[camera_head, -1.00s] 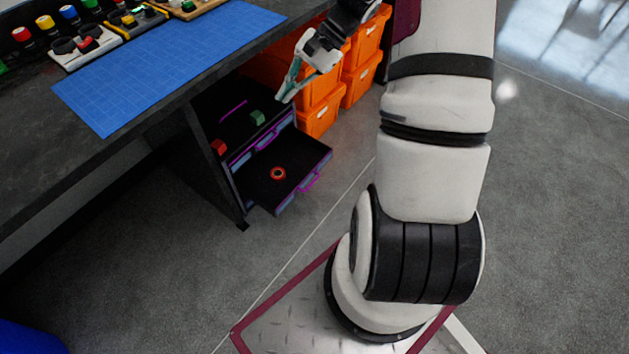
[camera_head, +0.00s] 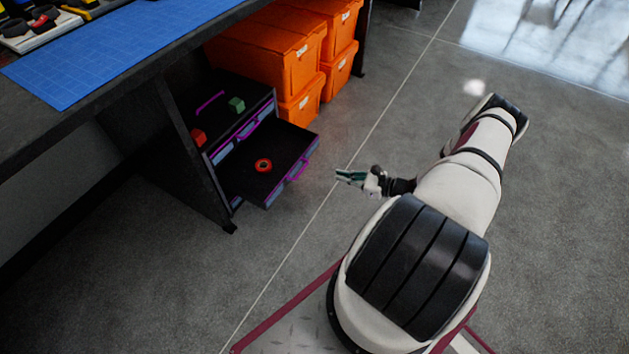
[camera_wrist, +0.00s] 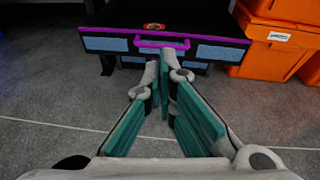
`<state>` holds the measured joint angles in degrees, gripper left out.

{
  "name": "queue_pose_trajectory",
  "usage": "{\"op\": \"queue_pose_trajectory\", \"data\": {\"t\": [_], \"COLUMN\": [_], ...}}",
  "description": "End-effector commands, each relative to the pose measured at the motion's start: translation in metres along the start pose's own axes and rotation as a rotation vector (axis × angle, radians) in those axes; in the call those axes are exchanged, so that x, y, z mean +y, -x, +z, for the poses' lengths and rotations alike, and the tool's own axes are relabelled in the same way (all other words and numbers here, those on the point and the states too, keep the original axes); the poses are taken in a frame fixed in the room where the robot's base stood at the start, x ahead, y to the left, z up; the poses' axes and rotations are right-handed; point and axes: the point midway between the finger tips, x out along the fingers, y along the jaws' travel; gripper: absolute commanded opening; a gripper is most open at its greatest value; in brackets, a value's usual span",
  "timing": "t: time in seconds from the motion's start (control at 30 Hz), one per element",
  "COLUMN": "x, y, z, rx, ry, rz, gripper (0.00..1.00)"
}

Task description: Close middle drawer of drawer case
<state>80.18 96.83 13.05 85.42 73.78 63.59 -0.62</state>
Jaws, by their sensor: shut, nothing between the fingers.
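The drawer case (camera_head: 236,100) is a dark case with purple handles, under the workbench. One drawer (camera_head: 288,140) stands pulled out toward my arm, with a red-orange ring (camera_head: 264,165) lying in it. A higher drawer front with a purple handle shows above it and looks shut. My gripper (camera_head: 338,176) is shut and empty, in front of the open drawer and apart from it. In the wrist view the closed fingertips (camera_wrist: 164,52) point at the drawer's purple handle (camera_wrist: 162,43). Whether they touch it cannot be told from that view alone.
Stacked orange bins (camera_head: 285,60) stand behind and beside the case. The dark workbench with a blue mat (camera_head: 110,55) overhangs it. A green block (camera_head: 237,104) and a red block (camera_head: 199,137) sit on the case. The floor (camera_head: 400,110) in front is clear.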

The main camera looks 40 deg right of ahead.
Motion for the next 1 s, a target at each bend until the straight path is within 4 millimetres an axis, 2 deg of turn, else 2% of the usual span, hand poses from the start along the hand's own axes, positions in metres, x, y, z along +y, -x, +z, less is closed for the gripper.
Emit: {"op": "queue_pose_trajectory", "data": {"t": [0.03,0.1,0.23,0.33,0.8,1.0], "x": [0.001,0.002,0.002,0.001,-0.002,-0.004], "y": [0.000,0.000,-0.005,-0.016,-0.104,-0.130], "z": [-0.013,-0.020,-0.024,-0.024,-0.024,-0.023], "rx": [-0.007,-0.012,-0.015,-0.015,-0.013,-0.013], "ry": [-0.021,-0.039,-0.048,-0.047,-0.046,-0.045], "rz": [-0.025,-0.045,-0.055,-0.054,-0.051,-0.051], "gripper": [0.00,0.00,0.00,0.00,0.00,0.00]}}
